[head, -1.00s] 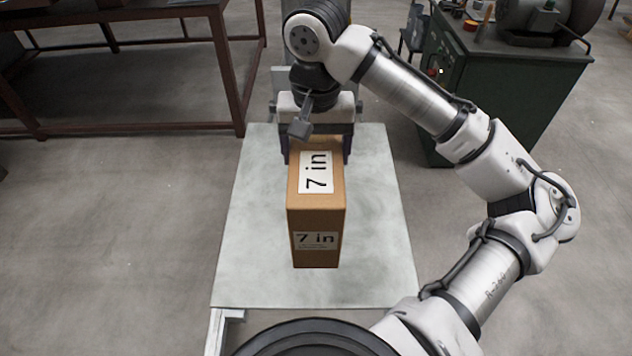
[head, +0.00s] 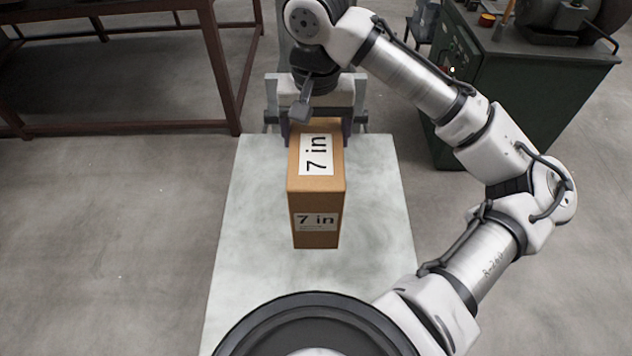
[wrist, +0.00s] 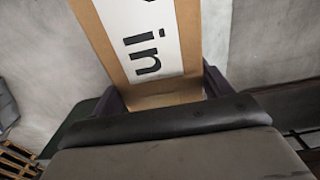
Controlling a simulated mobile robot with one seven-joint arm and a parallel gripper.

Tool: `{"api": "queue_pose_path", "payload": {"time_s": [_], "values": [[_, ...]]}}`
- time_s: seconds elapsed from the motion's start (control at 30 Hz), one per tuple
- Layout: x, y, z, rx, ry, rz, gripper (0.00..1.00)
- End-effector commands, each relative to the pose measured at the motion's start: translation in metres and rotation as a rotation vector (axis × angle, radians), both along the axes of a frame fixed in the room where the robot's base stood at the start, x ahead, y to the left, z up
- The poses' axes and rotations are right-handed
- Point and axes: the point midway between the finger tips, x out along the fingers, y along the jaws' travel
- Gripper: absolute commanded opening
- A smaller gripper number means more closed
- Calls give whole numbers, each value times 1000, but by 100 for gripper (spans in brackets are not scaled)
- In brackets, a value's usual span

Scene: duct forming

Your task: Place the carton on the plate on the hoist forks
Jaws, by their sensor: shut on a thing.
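The carton (head: 316,184) is a tall brown box with white "7 in" labels on its top and front. My gripper (head: 316,138) is shut on the carton's far end, one finger on each side. The wrist view also shows the carton (wrist: 150,45) between the fingers. The pale grey-green plate (head: 375,225) lies beneath it, on the hoist, with the carton over its middle. I cannot tell whether the carton's bottom touches the plate. The forks are hidden under the plate.
A dark red-brown metal table (head: 222,70) stands at the back left. A green cabinet (head: 520,85) with machinery on top stands at the back right. Floor on both sides of the plate is clear.

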Motion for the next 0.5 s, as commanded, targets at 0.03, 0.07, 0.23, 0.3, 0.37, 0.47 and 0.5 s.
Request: {"api": "queue_pose_path", "payload": {"time_s": [0.03,0.07,0.23,0.3,0.37,0.47,0.5], "values": [[0,0,-8,3,1,0,7],[-1,0,-13,4,2,1,7],[-1,0,-51,1,2,0,7],[-1,-1,-67,1,1,-3,7],[-1,0,-80,1,1,0,7],[-1,0,-103,1,2,-1,7],[-1,0,-111,1,0,-1,7]]}}
